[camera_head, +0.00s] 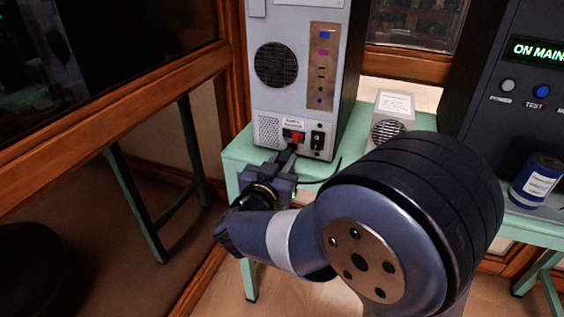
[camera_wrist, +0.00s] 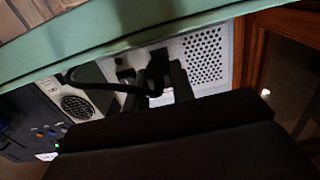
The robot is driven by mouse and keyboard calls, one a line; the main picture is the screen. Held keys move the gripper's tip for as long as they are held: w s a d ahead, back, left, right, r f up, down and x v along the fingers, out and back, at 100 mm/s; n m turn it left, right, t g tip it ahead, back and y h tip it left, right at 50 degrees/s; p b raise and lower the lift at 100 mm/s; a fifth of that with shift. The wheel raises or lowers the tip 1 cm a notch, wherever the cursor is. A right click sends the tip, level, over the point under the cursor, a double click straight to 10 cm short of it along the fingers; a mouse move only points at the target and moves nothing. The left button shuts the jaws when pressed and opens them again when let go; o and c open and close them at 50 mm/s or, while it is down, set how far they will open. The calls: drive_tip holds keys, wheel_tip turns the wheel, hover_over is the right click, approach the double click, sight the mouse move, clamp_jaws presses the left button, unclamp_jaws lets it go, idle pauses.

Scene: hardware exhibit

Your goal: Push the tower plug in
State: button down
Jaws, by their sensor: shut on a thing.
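The computer tower (camera_head: 298,62) stands upright on a green table, its grey rear panel towards me. Low on that panel are a red part (camera_head: 293,135) and a black switch (camera_head: 317,139). My gripper (camera_head: 287,157) is at the panel's lower edge, just below the red part. It is shut on the black plug, which shows in the wrist view (camera_wrist: 157,68) between the fingers against the panel. A black cable runs from the plug to the side. The plug's front is hidden, so I cannot tell how deep it sits in the socket.
A small grey box with a round grille (camera_head: 391,118) stands right of the tower. A dark console (camera_head: 520,100) and a blue can (camera_head: 537,180) are farther right. The green table (camera_head: 238,150) edge runs close under my gripper. Wood-framed glass is at left.

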sight(288, 152)
drive_tip(key=p+x, duration=0.1)
drive_tip(key=x, duration=0.2)
drive_tip(key=shift+w, duration=0.15)
drive_tip(key=shift+r, duration=0.1)
drive_tip(key=c, duration=1.2)
unclamp_jaws()
drive_tip(key=shift+w+d, duration=0.1)
drive_tip(key=p+v, duration=0.1)
drive_tip(key=v, duration=1)
drive_tip(key=shift+p, duration=0.35)
drive_tip(key=shift+w, duration=0.1)
